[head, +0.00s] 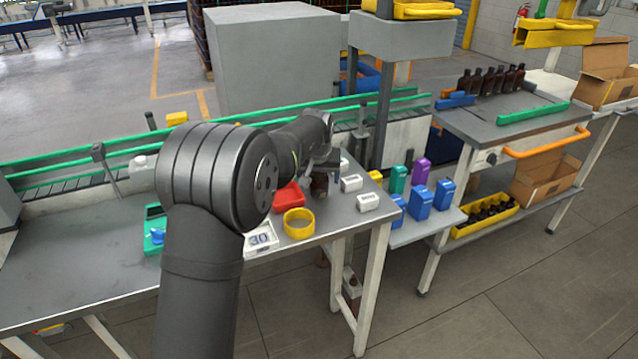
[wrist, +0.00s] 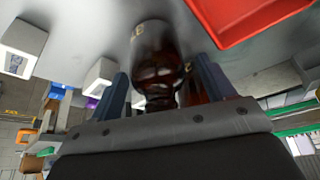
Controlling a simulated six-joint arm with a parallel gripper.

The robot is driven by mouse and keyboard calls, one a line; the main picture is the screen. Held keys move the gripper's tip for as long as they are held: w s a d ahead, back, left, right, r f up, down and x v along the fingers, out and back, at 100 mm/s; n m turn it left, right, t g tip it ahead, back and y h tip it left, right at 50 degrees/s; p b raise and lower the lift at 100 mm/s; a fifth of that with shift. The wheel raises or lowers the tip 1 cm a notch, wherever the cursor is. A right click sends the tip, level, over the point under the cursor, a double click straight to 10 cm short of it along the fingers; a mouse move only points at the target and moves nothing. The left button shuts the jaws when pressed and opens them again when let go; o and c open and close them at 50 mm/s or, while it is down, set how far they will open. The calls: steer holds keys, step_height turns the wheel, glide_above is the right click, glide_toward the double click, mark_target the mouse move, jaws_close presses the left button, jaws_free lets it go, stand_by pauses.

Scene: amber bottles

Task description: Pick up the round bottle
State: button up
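An amber bottle with a pale label (wrist: 157,65) shows in the wrist view between my gripper's two dark fingers. In the head view the brown bottle (head: 319,187) stands on the grey table, partly hidden under my gripper (head: 322,165). In the wrist view my gripper (wrist: 163,88) is open, with one finger on each side of the bottle. A gap shows between the left finger and the bottle. More amber glass (wrist: 193,88) shows beside the right finger; I cannot tell if it is a second bottle.
A red tray (head: 289,197) lies close to the bottle on its left, with a yellow ring (head: 298,224) in front. White boxes (head: 351,183) stand on its right. Blue, green and purple containers (head: 420,172) stand on a lower shelf. A green-railed conveyor (head: 100,165) runs behind.

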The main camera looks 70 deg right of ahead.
steer(key=c, duration=1)
steer(key=shift+r, duration=0.1)
steer(key=shift+c, duration=0.2)
